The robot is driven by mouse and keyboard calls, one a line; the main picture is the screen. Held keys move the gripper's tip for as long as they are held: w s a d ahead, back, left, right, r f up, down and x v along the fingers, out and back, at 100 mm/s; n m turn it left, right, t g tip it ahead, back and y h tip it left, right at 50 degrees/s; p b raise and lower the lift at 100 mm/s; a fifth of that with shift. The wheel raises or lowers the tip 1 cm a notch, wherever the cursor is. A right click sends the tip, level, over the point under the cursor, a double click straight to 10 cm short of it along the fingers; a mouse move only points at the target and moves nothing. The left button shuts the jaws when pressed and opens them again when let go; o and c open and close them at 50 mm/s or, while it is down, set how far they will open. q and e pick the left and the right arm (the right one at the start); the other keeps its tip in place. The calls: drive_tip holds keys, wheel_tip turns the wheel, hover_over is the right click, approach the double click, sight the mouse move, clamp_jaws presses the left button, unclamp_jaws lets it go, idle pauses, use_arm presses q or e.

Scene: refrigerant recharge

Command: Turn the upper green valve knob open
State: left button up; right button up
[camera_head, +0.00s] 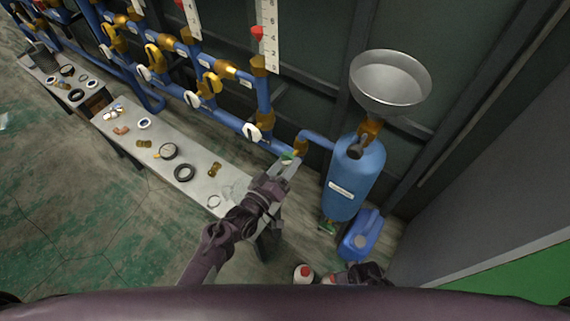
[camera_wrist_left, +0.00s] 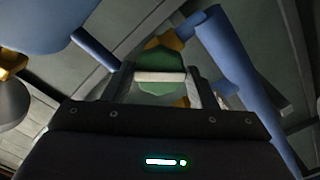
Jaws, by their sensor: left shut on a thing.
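The upper green valve knob (camera_head: 287,156) sits on the blue pipe left of the blue tank, mostly hidden by my left gripper (camera_head: 284,167) in the head view. In the left wrist view the green knob (camera_wrist_left: 160,61) with its pale crossbar lies between the two fingers of my left gripper (camera_wrist_left: 160,80). The left gripper is shut on this knob. My right gripper (camera_head: 364,273) shows only as a dark shape at the bottom edge, and its fingers cannot be made out.
The blue tank (camera_head: 354,180) stands right of the knob, with a metal funnel (camera_head: 390,80) above. A lower green valve (camera_head: 327,227) is near its base, beside a blue jug (camera_head: 359,236). A grey bench (camera_head: 205,190) with loose parts runs left.

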use_arm(q)
drive_tip(key=shift+r+n+p, duration=0.15)
drive_tip(key=shift+n+p, duration=0.25)
drive_tip(key=shift+n, duration=0.3)
drive_tip(key=shift+n+p, duration=0.3)
drive_tip(key=shift+n, duration=1.2)
drive_tip(key=n+p, duration=0.1)
drive_tip(key=n, duration=0.1)
drive_tip(key=shift+n+p, duration=0.3)
drive_tip(key=o, duration=0.6)
drive_tip(key=shift+n, duration=0.5)
drive_tip(key=o, duration=0.4)
drive_tip(key=shift+c, duration=0.2)
drive_tip(key=shift+s, duration=0.1)
